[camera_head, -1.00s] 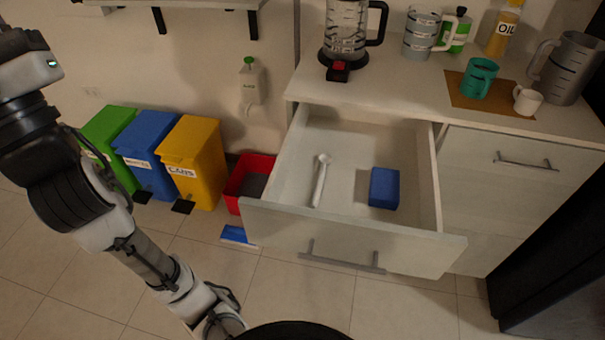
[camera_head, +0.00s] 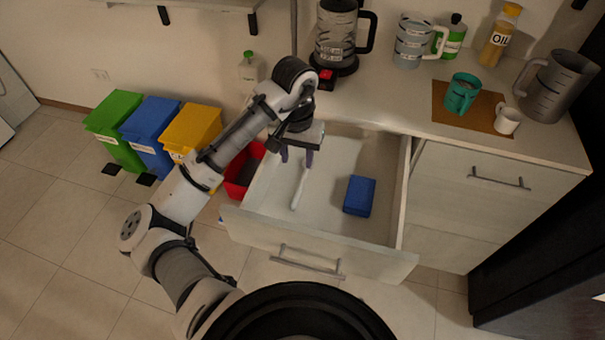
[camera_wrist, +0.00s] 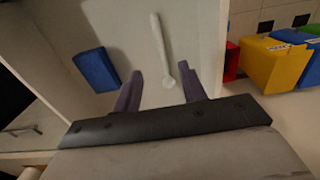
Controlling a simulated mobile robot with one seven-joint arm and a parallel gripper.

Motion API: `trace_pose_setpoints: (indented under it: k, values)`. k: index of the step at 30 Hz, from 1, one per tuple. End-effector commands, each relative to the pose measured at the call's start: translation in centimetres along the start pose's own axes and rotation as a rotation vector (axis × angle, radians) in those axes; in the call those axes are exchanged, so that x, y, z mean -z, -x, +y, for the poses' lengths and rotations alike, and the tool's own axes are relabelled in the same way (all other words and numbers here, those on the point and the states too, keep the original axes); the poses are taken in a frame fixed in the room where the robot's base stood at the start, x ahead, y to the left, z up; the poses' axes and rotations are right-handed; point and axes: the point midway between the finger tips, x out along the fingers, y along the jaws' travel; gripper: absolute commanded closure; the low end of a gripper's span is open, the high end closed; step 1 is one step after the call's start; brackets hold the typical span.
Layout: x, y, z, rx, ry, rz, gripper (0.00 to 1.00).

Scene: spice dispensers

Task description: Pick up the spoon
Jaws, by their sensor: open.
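The white spoon (camera_head: 300,188) lies on the floor of the open drawer (camera_head: 330,261), left of a blue block. Its upper end is close to my gripper (camera_head: 297,160) in the head view. In the wrist view the spoon (camera_wrist: 160,45) runs lengthwise, with its rounded end (camera_wrist: 168,82) between the two purple fingers of my gripper (camera_wrist: 161,82). The fingers are apart and hold nothing. My gripper points down over the drawer's back left part. I cannot tell its exact height above the spoon.
The blue block (camera_head: 359,196) lies in the drawer to the right and also shows in the wrist view (camera_wrist: 96,70). The drawer walls surround both. The counter above bears a blender (camera_head: 337,40), jugs and a teal mug (camera_head: 461,95). Bins stand left, beside a red box (camera_head: 243,170).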

Motion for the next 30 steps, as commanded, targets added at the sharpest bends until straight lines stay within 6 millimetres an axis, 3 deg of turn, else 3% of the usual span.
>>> trace_pose_setpoints:
  k: [9, 20, 30]
  values:
    - [-0.2, -5.9, 0.1, -0.002, 0.002, -0.006, 0.58]
    - [-0.5, -8.8, 0.0, 0.0, 0.0, -0.003, 0.58]
    - [-1.1, -13.0, 0.0, 0.0, -0.001, 0.0, 0.58]
